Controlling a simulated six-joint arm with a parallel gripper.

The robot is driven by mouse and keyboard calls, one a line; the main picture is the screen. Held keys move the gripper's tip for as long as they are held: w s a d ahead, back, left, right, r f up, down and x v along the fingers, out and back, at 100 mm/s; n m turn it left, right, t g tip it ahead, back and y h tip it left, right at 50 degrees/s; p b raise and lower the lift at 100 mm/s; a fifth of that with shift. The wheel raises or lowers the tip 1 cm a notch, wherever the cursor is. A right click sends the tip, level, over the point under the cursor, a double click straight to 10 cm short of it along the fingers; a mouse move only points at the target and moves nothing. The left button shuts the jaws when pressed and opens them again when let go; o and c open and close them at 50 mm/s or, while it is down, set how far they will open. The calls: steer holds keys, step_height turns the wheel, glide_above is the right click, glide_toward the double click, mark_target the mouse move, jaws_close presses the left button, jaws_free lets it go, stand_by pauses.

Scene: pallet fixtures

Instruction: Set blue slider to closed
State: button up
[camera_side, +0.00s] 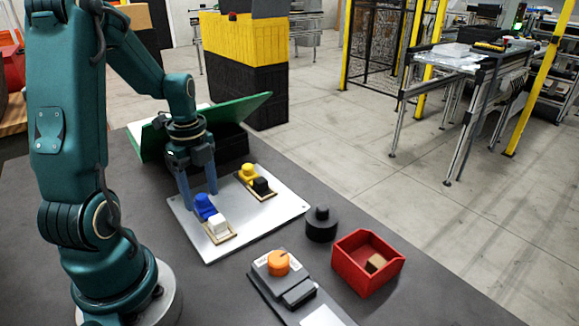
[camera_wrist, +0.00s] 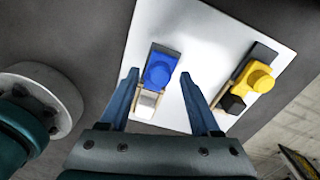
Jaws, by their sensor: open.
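The blue slider (camera_side: 205,207) sits on a small wooden track (camera_side: 221,238) on a white plate (camera_side: 276,211). A white block (camera_side: 217,225) is at the near end of the track, beside the blue slider. In the wrist view the blue slider (camera_wrist: 160,69) lies between my fingers, with the white block (camera_wrist: 147,102) closer to the gripper body. My gripper (camera_side: 198,198) is open and points down over the blue slider, one finger on each side; it also shows in the wrist view (camera_wrist: 159,76). I cannot tell whether either finger touches it.
A yellow slider (camera_side: 247,172) with a black block (camera_side: 262,185) stands on a second track to the right. A black knobbed cylinder (camera_side: 321,226), a red bin (camera_side: 360,270) holding a brown block, and a grey box with an orange knob (camera_side: 278,262) are nearby. A green panel (camera_side: 235,112) stands behind.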

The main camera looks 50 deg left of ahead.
jaws_close()
stand_by(1.4)
